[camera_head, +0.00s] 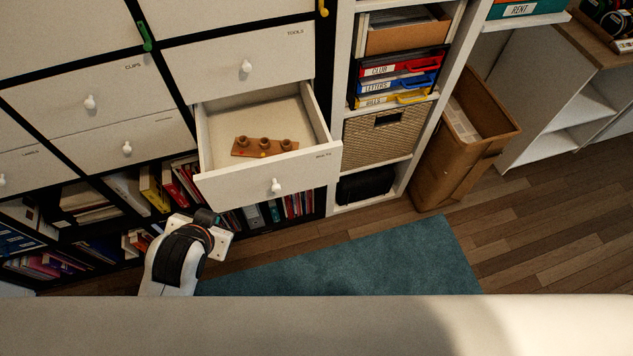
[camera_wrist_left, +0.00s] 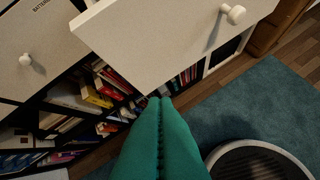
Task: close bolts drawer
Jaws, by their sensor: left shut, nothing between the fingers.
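The bolts drawer (camera_head: 255,185) is pulled out of the white cabinet, with its label at the right of its front and a white round knob (camera_head: 275,186). A wooden block with several round pegs (camera_head: 264,147) lies inside it. In the left wrist view the drawer front (camera_wrist_left: 160,42) and its knob (camera_wrist_left: 234,14) fill the top. My left gripper (camera_head: 208,217) is low, below the left end of the drawer front. Its teal fingers (camera_wrist_left: 160,101) are shut and empty, pointing under the drawer front; contact cannot be told. My right gripper is out of view.
The closed tools drawer (camera_head: 240,66) is above, and closed drawers (camera_head: 85,90) are to the left. Book-filled shelves (camera_head: 150,190) lie below. A shelf tower (camera_head: 384,135) and a brown bin (camera_head: 460,140) stand to the right. A teal rug (camera_head: 370,262) covers open floor in front.

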